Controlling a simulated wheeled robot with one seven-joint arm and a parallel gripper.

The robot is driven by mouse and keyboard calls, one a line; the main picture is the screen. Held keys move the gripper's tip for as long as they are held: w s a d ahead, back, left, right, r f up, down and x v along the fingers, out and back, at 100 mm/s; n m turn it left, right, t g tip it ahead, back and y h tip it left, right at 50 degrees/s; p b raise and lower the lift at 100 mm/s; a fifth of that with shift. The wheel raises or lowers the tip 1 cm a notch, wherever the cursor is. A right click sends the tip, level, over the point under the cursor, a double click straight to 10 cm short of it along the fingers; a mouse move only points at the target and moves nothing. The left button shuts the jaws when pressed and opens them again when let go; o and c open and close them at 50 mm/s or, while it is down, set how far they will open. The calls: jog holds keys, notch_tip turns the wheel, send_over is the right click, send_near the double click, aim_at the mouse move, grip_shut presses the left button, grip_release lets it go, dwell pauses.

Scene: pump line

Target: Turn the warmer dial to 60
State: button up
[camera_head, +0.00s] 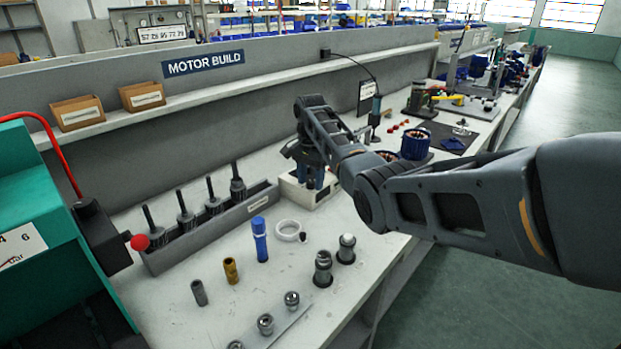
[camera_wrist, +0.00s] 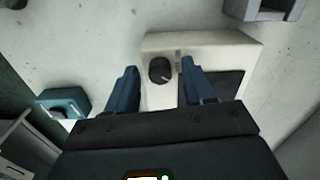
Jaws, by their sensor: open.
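The warmer (camera_wrist: 205,42) is a low cream box with a dark plate on top, seen in the wrist view. Its dial (camera_wrist: 159,70) is a round black knob with a light pointer mark; I cannot read the setting. My gripper (camera_wrist: 154,77) is open, its two blue fingers apart, with the dial in the gap between the fingertips as seen from the wrist. I cannot tell whether they touch it. In the head view the warmer (camera_head: 290,190) stands on the bench, and my gripper (camera_head: 312,180) is over it, partly hiding its top; the dial is hard to make out there.
A grey rack with several dark shafts (camera_head: 212,228) stands left of the warmer. A blue tube (camera_head: 259,240) and a white tape ring (camera_head: 288,230) are in front. Metal parts (camera_head: 323,269) stand nearer me.

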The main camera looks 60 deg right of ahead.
grip_shut()
dwell(0.4)
